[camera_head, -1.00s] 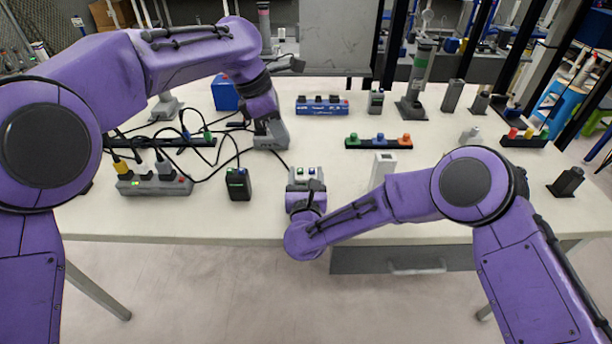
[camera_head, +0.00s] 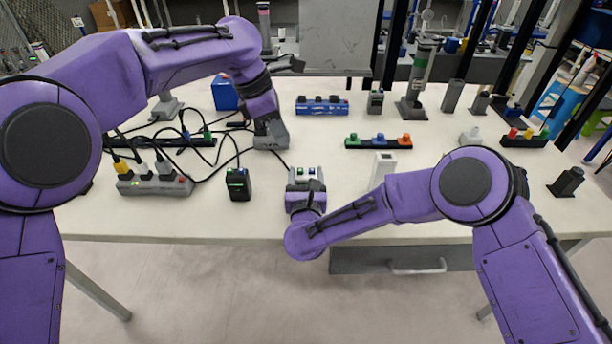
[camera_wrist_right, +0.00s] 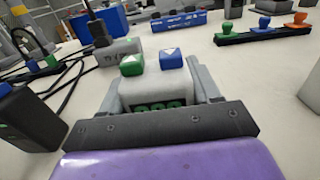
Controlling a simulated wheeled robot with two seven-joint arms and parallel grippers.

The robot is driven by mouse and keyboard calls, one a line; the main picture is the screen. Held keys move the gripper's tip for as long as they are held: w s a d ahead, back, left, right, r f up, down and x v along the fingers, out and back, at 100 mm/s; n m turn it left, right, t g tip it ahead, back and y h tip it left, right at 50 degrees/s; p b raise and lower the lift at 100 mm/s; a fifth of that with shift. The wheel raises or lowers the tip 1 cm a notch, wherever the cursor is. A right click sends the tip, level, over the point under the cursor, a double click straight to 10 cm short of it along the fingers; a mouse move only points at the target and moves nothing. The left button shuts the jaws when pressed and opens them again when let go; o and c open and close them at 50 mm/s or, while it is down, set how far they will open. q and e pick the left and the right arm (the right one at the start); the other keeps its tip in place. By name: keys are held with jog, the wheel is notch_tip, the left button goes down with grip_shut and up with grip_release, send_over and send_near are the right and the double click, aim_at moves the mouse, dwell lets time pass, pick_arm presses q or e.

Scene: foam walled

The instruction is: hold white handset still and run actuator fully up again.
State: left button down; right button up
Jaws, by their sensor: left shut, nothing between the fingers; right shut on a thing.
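The white handset (camera_head: 306,174), a pale box with a green and a blue button on top, is near the table's front edge. My right gripper (camera_head: 305,190) is shut on it from the front; in the right wrist view the handset (camera_wrist_right: 155,90) sits between the two fingers.
A grey power strip (camera_head: 155,187) with plugs and loose black cables lies at the left. A black box (camera_head: 238,184) stands left of the handset. A white block (camera_head: 382,167) stands right of it. A button bar (camera_head: 378,142) and a blue device (camera_head: 322,106) lie behind.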

aim_at(297, 172)
pick_arm(q)
jog(key=d+m+t+h, duration=0.1)
jog(key=d+r+m+t+h, duration=0.1)
jog(key=t, duration=0.1)
jog(key=d+r+m+t+h, duration=0.1)
jog(key=shift+d+t, duration=0.2)
jog(key=shift+t, duration=0.2)
jog(key=shift+f, duration=4.45)
jog(key=shift+f, duration=0.4)
